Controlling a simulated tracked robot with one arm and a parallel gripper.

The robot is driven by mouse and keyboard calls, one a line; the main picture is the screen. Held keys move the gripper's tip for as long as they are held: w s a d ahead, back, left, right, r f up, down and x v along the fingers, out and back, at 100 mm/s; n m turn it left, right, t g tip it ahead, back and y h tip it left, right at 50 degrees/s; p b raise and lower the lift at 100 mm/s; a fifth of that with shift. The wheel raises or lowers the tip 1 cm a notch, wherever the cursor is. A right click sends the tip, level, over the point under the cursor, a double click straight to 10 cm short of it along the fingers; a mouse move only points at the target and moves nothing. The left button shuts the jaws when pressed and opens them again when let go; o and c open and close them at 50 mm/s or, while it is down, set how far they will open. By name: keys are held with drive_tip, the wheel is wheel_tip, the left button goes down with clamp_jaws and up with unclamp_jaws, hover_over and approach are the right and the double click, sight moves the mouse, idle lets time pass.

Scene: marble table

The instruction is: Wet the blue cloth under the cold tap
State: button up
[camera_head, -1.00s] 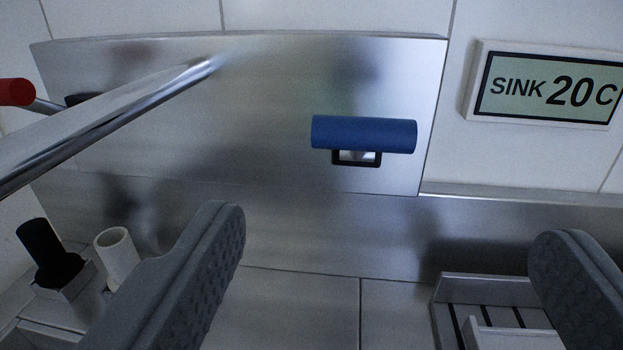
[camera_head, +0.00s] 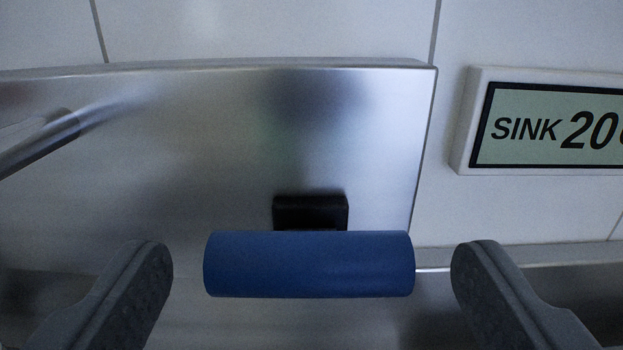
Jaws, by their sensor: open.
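A blue cylindrical handle (camera_head: 309,265) lies level in front of a steel panel, with a black mount (camera_head: 310,212) behind it. It looks like the cold tap's handle. My gripper (camera_head: 312,258) is open, with one grey finger to the left of the handle and one to the right. Gaps show between both fingers and the handle's ends, so I see no contact. Part of a metal spout (camera_head: 40,145) shows at the left edge. No blue cloth is in view, and no water is visible.
The steel panel (camera_head: 180,150) stands against a white tiled wall (camera_head: 270,30). A display (camera_head: 550,125) reading "SINK 20" is on the wall at the right, cut off by the picture edge. A ledge (camera_head: 540,256) runs below it.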

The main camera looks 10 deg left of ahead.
sight(313, 296)
drive_tip(key=shift+w+a+f, duration=0.15)
drive_tip(key=shift+w, duration=0.8)
drive_tip(key=shift+w+a, duration=0.2)
drive_tip(key=shift+w, duration=0.55)
drive_tip(key=c, duration=1.4)
drive_tip(key=b, duration=0.1)
drive_tip(key=f+t+b, duration=0.1)
drive_tip(key=b, duration=0.1)
drive_tip(key=shift+s+d+f+t, duration=0.1)
drive_tip(key=shift+s+f+t, duration=0.15)
drive_tip(key=shift+s+t, duration=0.1)
drive_tip(key=shift+s+f+t+y+b, duration=0.15)
drive_tip(key=shift+t+y+b, duration=0.2)
drive_tip(key=shift+t, duration=0.1)
drive_tip(key=o, duration=1.4)
